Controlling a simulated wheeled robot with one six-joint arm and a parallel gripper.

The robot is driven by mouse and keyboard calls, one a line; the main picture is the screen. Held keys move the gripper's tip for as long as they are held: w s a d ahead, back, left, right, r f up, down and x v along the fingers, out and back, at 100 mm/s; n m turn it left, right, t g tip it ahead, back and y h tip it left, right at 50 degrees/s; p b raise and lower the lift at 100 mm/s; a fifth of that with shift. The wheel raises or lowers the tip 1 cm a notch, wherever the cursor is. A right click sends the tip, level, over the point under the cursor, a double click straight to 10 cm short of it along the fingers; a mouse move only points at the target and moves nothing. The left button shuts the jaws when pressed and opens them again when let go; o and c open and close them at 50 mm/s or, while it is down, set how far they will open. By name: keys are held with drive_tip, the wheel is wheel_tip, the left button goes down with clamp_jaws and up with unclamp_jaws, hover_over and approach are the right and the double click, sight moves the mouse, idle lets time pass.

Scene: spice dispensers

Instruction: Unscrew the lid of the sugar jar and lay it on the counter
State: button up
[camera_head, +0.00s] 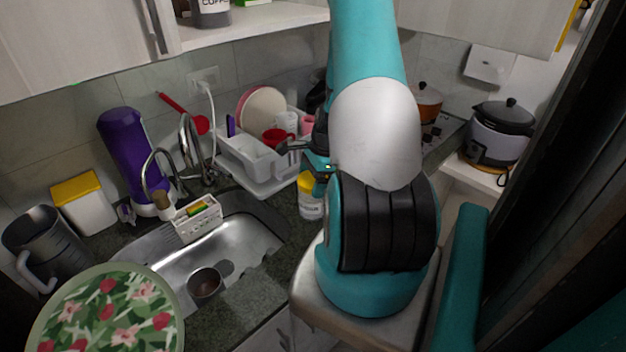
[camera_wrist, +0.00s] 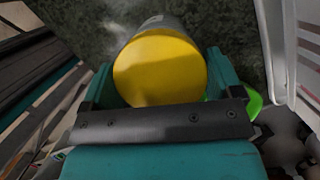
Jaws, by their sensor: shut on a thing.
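The sugar jar (camera_head: 311,206), a pale cylinder with a yellow lid (camera_head: 305,181), stands upright on the dark counter right of the sink, partly hidden by my arm. Its label is too small to read. My gripper (camera_head: 316,163) is directly above it. In the wrist view the round yellow lid (camera_wrist: 158,72) lies between the two teal fingers, one on each side, and my gripper (camera_wrist: 162,88) is shut on it. A little of the jar's body (camera_wrist: 163,23) shows beyond the lid. The lid appears to sit on the jar; I cannot tell how tightly.
A white dish rack (camera_head: 262,172) with plates and cups stands close behind the jar. A floral round item (camera_head: 110,318) is at front left. Dark speckled counter (camera_head: 262,302) lies bare in front of the sink.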

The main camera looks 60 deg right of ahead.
drive_tip(key=n+g, duration=0.1)
drive_tip(key=n, duration=0.3)
drive_tip(key=shift+r+n+y, duration=0.1)
drive_tip(key=shift+n+y, duration=0.2)
drive_tip(key=shift+n, duration=0.1)
drive_tip(key=n+g, duration=0.1)
drive_tip(key=n, duration=0.3)
drive_tip(key=shift+p, duration=0.3)
